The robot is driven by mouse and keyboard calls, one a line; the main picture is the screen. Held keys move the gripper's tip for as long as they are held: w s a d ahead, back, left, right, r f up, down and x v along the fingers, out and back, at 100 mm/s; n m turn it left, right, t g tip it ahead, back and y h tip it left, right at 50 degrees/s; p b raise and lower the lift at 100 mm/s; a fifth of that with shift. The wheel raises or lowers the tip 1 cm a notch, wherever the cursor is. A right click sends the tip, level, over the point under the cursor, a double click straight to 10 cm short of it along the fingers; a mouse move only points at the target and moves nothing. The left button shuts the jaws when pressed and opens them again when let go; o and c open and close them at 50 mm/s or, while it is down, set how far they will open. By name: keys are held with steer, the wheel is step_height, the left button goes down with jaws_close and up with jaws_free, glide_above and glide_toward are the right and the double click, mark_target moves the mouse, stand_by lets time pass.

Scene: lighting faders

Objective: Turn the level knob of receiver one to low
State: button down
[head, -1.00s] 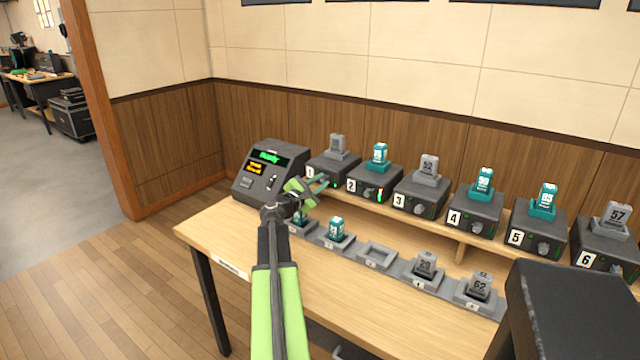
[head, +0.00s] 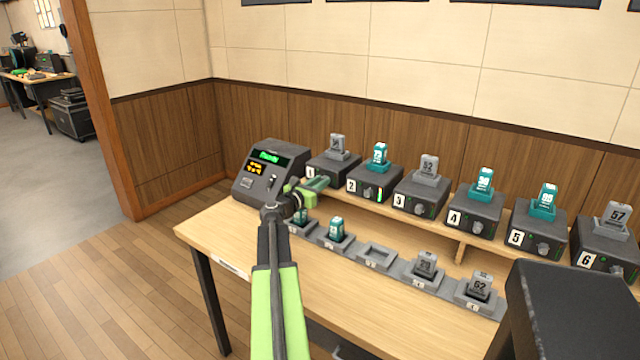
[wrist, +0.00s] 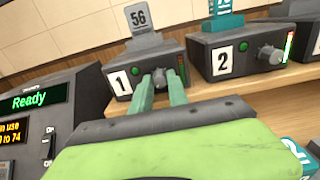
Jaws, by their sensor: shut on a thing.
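Receiver one (head: 328,168) is a dark box with a "1" label at the left end of the shelf. It also shows in the wrist view (wrist: 121,66), with a grey pack marked 56 (wrist: 141,19) on top. Its level knob (wrist: 160,75) is at the fingertips, mostly hidden by them. My gripper (wrist: 159,82) is shut on the knob, its green fingers on either side. In the head view my gripper (head: 322,183) reaches the front of receiver one and hides its knob.
Receiver two (head: 373,184) stands close to the right, its knob (wrist: 270,54) and lit level bar in view. A console (head: 268,172) with a screen reading "Ready" stands to the left. Several packs sit in a charger row (head: 375,257) in front of the shelf on the table.

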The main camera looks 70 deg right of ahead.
steer(key=shift+s, duration=0.1)
stand_by(0.4)
steer(key=c, duration=1.3)
jaws_free()
steer(key=shift+a, duration=0.1)
steer(key=v, duration=1.7)
steer(key=shift+a, duration=0.15)
